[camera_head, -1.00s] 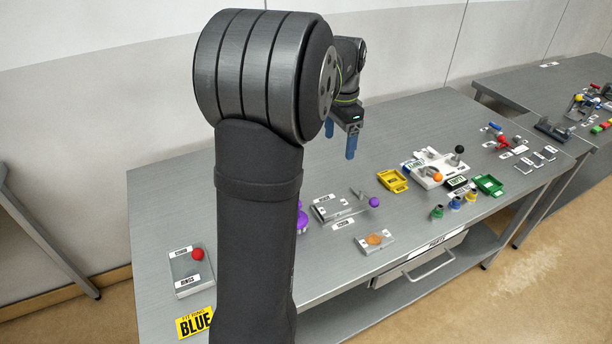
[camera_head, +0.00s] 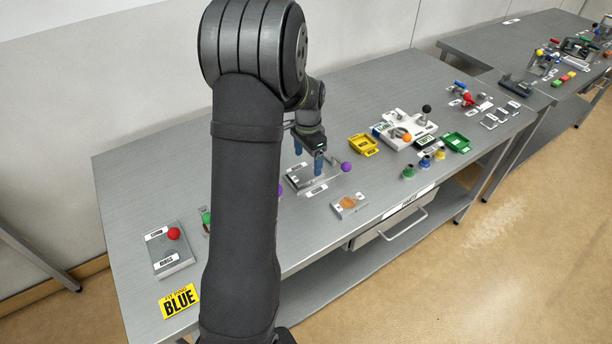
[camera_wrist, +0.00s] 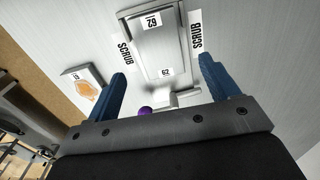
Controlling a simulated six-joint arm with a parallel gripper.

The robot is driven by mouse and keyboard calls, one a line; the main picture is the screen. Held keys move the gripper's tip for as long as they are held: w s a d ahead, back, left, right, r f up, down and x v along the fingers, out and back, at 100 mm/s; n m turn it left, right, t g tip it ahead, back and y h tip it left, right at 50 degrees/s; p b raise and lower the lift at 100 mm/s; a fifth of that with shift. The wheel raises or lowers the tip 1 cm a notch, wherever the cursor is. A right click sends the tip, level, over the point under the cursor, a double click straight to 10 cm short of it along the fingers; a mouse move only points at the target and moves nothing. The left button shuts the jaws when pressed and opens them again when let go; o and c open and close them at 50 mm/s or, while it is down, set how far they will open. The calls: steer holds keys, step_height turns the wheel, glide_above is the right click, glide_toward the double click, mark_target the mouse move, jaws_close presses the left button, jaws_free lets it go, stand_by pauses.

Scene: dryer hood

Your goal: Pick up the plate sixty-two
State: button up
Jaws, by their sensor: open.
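The plate sixty-two (camera_wrist: 148,42) is a grey metal plate with white "62" labels at two edges. In the wrist view it lies at top centre, ahead of and between my gripper's fingers. My gripper (camera_wrist: 163,72) is open, with two blue fingers and nothing held between them. In the head view my gripper (camera_head: 308,164) is low over the table, above the plate sixty-two (camera_head: 297,182), which it partly hides. White SCRUB labels (camera_wrist: 196,36) lie along both sides of the plate.
A purple ball (camera_head: 346,167) on a grey rod is right beside the plate. A small plate with an orange oval (camera_head: 349,204) lies nearer the front edge. A yellow tray (camera_head: 363,146) stands farther right. A red-knobbed plate (camera_head: 168,250) is at the left. The table's back is clear.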

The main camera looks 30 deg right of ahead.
mark_target(306, 174)
steer(key=f, duration=0.5)
steer(key=shift+a, duration=0.3)
steer(key=shift+c, duration=0.4)
steer(key=c, duration=1.2)
steer(key=shift+o, duration=0.2)
